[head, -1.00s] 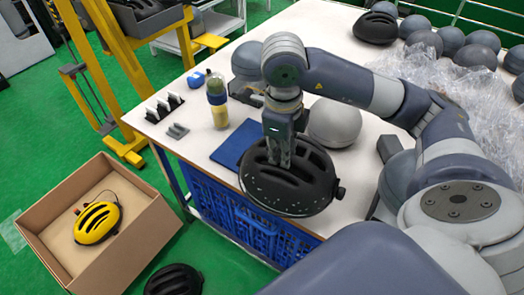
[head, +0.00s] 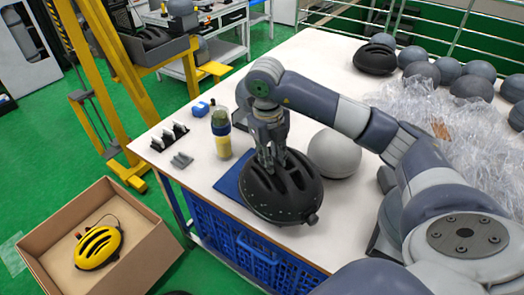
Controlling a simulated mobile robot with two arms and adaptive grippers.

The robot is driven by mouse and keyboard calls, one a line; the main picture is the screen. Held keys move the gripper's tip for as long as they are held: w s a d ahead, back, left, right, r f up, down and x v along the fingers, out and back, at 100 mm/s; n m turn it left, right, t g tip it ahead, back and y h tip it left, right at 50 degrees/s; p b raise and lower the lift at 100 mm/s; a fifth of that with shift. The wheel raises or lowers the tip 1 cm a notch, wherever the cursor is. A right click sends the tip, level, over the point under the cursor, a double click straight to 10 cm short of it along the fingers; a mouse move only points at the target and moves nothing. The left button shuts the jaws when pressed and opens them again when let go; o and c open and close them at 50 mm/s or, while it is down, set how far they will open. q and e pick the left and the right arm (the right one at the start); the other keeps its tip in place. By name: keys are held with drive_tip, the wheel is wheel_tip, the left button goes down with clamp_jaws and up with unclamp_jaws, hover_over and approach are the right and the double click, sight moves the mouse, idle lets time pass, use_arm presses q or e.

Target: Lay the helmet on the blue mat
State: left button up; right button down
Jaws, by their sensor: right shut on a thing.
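A black vented helmet (head: 283,193) shows in the head view near the front edge of the white table, over the right part of the blue mat (head: 228,184). The helmet hides much of the mat, and I cannot tell whether it touches it. My right gripper (head: 272,165) comes down from above and is shut on the helmet's upper shell. My left gripper is not in view.
A bottle (head: 221,133) and small dark holders (head: 169,136) stand left of the mat. A grey ball (head: 335,153) is behind the helmet. Clear plastic wrap (head: 435,110) covers the right side. A cardboard box (head: 143,252) with a yellow helmet (head: 98,246) is on the floor.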

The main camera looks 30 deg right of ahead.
drive_tip(key=w, duration=0.2)
drive_tip(key=w+p, duration=0.1)
drive_tip(key=w, duration=0.3)
drive_tip(key=shift+d+f, duration=0.2)
drive_tip(key=shift+d, duration=0.15)
wheel_tip(320, 180, down, 3)
drive_tip(key=shift+r+p, duration=0.15)
drive_tip(key=shift+p, duration=0.6)
drive_tip(key=shift+f, duration=0.45)
drive_tip(key=c, duration=1.4)
unclamp_jaws()
drive_tip(key=shift+r, duration=0.5)
drive_tip(key=shift+a+r+b, duration=0.15)
drive_tip(key=shift+a+r, duration=0.05)
drive_tip(key=shift+r, duration=1.6)
drive_tip(key=shift+a+r+b, duration=0.15)
drive_tip(key=shift+a+r, duration=0.05)
drive_tip(key=shift+r, duration=1.65)
drive_tip(key=shift+a+r+b, duration=0.15)
drive_tip(key=shift+a+r, duration=0.05)
drive_tip(key=shift+r, duration=1.6)
